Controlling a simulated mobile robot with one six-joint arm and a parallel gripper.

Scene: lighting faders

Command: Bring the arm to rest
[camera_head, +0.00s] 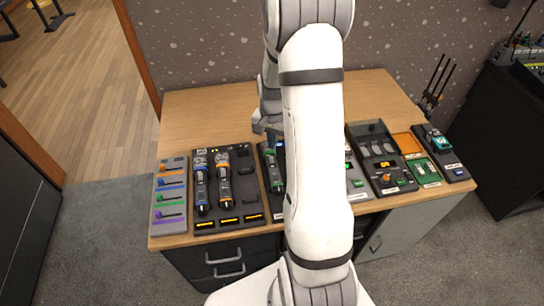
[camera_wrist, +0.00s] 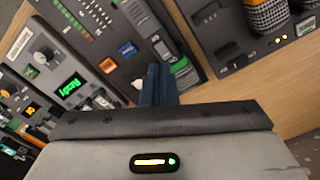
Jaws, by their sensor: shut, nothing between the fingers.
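My white arm rises through the middle of the head view and hides the centre of the control desk (camera_head: 215,105). My gripper (camera_wrist: 158,72) shows in the wrist view as two dark blue fingers together, with nothing between them. It is above the control panels; whether it touches one cannot be told. In the head view only part of the gripper (camera_head: 266,128) shows beside the arm, near the back edge of the panels.
A panel with coloured sliders (camera_head: 170,196) is at the left. A panel with an orange knob (camera_head: 387,178) and a green module (camera_head: 424,171) are at the right. The desk behind the panels is bare. A dark cabinet (camera_head: 515,130) stands right.

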